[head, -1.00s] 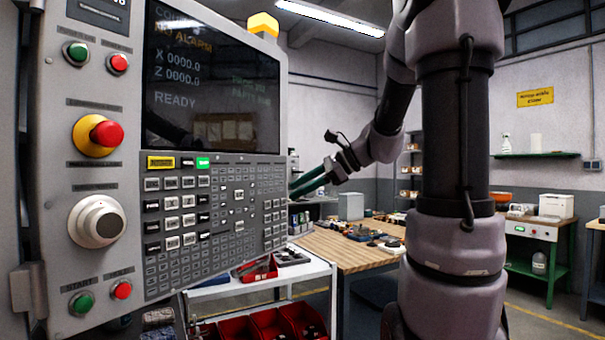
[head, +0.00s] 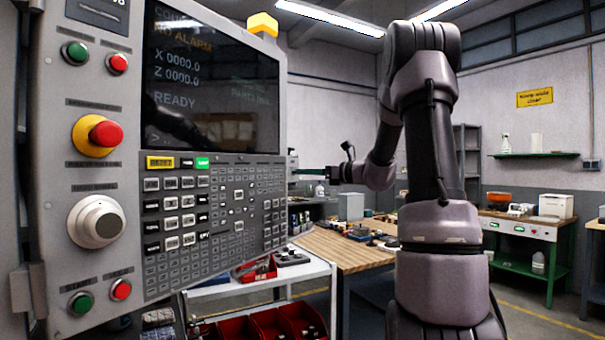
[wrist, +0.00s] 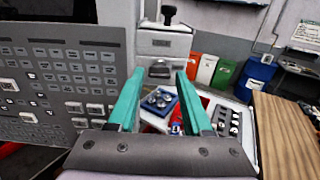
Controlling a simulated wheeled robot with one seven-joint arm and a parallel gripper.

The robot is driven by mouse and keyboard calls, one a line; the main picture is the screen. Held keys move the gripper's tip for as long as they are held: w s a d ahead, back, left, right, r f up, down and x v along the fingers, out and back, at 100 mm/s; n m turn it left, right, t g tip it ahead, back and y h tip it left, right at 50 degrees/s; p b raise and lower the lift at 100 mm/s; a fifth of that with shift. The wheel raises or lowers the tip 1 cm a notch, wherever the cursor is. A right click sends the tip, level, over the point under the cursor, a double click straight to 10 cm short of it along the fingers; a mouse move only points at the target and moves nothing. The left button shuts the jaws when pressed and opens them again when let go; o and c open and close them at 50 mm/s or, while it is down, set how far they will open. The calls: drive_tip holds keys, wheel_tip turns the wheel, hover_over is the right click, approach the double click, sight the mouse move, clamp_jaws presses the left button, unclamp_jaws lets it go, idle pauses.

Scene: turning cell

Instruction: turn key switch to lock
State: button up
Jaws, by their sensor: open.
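The grey control panel (head: 225,215) fills the left of the head view, with a lit screen, a keypad, an emergency stop (head: 105,134), a white rotary knob (head: 96,222) and red and green buttons. I cannot make out a key switch in either view. My gripper (wrist: 160,72) is open and empty, its two green fingers apart in the wrist view. In the head view it is small and partly hidden, just beyond the panel's right edge. The panel's keypad side (wrist: 65,85) shows left of the fingers in the wrist view, with no contact visible.
A white cart (head: 310,270) with red bins (head: 275,322) stands below the panel's right side. A wooden workbench (head: 330,245) lies behind it. Coloured bins, including a blue one (wrist: 255,78), stand along the wall. Open floor shows at the right.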

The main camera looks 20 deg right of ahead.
drive_tip(key=shift+x, duration=1.15)
clamp_jaws()
